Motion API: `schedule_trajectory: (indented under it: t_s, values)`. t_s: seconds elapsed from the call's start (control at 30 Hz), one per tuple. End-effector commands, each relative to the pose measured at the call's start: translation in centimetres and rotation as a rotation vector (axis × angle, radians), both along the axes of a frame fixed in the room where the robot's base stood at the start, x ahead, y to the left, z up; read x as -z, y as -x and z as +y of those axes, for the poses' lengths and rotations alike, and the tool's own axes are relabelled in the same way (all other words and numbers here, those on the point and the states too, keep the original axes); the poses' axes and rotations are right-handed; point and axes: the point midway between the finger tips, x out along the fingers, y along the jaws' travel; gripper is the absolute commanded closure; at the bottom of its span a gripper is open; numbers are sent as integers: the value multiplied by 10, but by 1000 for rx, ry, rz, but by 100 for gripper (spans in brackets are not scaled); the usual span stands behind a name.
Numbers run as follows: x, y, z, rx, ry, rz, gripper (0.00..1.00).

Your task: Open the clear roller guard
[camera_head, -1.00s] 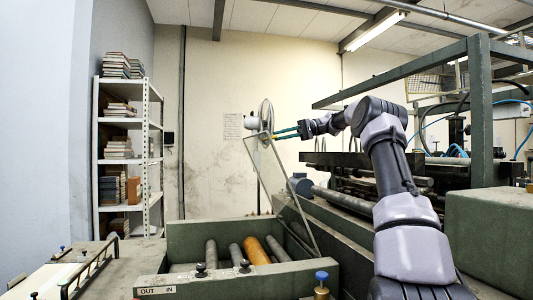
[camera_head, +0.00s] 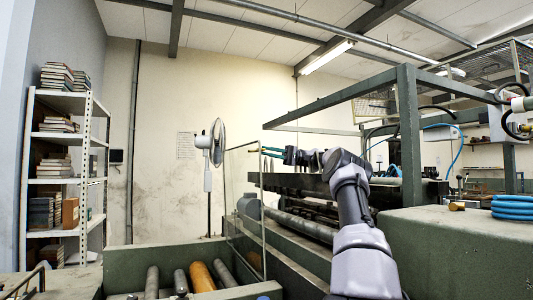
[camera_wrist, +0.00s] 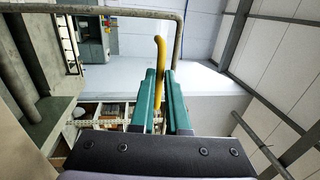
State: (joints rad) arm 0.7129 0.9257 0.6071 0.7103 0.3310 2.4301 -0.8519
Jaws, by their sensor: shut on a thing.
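The clear roller guard (camera_head: 244,198) stands raised, close to upright, at the right side of the roller tray in the head view. It is a see-through panel with a thin grey frame. My gripper (camera_head: 264,150) is at its upper edge. In the wrist view the teal fingers (camera_wrist: 161,76) are shut on a yellow handle (camera_wrist: 159,50), which runs between them. The guard's grey frame rod (camera_wrist: 120,12) shows above and right of the handle. The exact joint between handle and frame is hard to see.
The green tray (camera_head: 125,262) holds several rollers, one of them orange (camera_head: 202,277). A white fan (camera_head: 216,145) stands behind the guard. A shelf with books (camera_head: 65,140) is at the left. Green machine frame bars (camera_head: 410,130) and a green block (camera_head: 455,250) stand to the right.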

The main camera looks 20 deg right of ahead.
Motion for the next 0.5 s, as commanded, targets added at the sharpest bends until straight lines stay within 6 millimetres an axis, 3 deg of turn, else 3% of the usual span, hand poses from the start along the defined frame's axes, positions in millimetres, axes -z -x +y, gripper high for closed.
schedule_trajectory:
  t_s: [0.17, 0.2, 0.23, 0.27, 0.5]
  values:
    - [-1, 0, 0, 0, 0, -2, 100]
    - [-1, 0, 0, 0, 0, -2, 71]
    - [-1, 0, 0, 0, 0, -2, 60]
    - [-1, 0, 0, 0, 0, -2, 56]
    - [0, 0, 0, 0, 1, -1, 56]
